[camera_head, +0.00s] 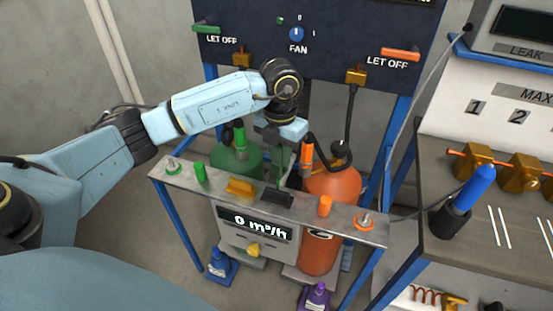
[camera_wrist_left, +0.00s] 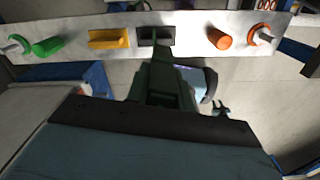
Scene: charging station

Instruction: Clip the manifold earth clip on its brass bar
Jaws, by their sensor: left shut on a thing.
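A black block-like piece (camera_head: 277,197), which looks like the earth clip, is on the metal shelf (camera_head: 345,228) right of a yellow brass bar (camera_head: 240,187). My left gripper (camera_head: 279,182) points down at it from above and is shut on it. In the left wrist view the dark fingers (camera_wrist_left: 162,55) meet the black piece (camera_wrist_left: 148,34), and the brass bar (camera_wrist_left: 109,38) lies to its left, apart from it. The fingers hide part of the grip. My right gripper is not in view.
On the shelf stand a green cap (camera_head: 200,173) and an orange cap (camera_head: 325,206), with ringed pins at both ends. A green cylinder (camera_head: 232,160) and an orange cylinder (camera_head: 335,185) stand behind. A bench (camera_head: 455,255) with brass fittings is at the right.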

